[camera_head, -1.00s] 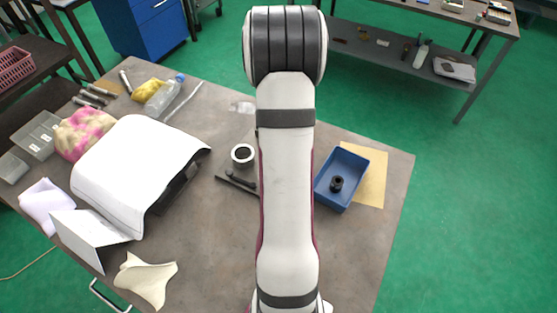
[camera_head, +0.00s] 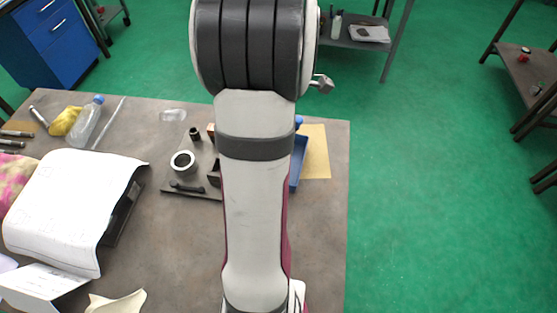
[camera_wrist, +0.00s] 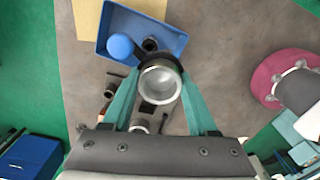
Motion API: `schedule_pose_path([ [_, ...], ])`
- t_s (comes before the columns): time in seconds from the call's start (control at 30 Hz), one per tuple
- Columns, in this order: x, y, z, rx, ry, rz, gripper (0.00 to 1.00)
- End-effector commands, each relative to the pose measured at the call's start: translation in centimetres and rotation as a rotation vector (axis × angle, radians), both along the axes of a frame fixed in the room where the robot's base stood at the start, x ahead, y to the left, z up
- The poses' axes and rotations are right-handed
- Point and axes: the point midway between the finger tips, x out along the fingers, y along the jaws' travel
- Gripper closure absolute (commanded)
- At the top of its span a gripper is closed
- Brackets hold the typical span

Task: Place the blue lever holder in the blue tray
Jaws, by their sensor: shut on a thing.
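The blue tray (camera_wrist: 160,28) lies at the top of the wrist view; its right part shows beside my arm in the head view (camera_head: 299,165). A small black part (camera_wrist: 150,44) is inside it. My gripper (camera_wrist: 160,88) is shut on the blue lever holder, seen as a dark collar (camera_wrist: 172,62) around a bright metal cup, between teal fingers. A round blue knob (camera_wrist: 120,46) shows over the tray by the collar and also in the head view (camera_head: 298,121); its join to the collar is unclear. The gripper is hidden behind my arm in the head view.
Left of the tray is a dark plate with a white ring (camera_head: 183,162), a black handle (camera_head: 187,187) and a small black part (camera_head: 195,133). A tan sheet (camera_head: 318,152) lies right of the tray. White paper (camera_head: 70,205) covers a dark object at left. The front right table is bare.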

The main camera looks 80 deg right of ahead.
Motion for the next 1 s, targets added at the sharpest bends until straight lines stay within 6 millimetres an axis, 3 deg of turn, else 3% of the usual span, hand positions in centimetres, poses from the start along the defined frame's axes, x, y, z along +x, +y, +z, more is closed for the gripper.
schedule_pose_path([
  [0.4, -7.2, -1.9, -0.3, 0.0, 0.0, -1.486, 1.0],
  [0.6, -9.8, -2.2, -0.4, 0.0, 0.0, -2.013, 1.0],
  [0.77, -10.1, -2.6, -0.8, 0.002, 0.001, -2.182, 1.0],
  [1.0, -4.0, -5.7, -4.9, 0.003, 0.004, -2.19, 1.0],
])
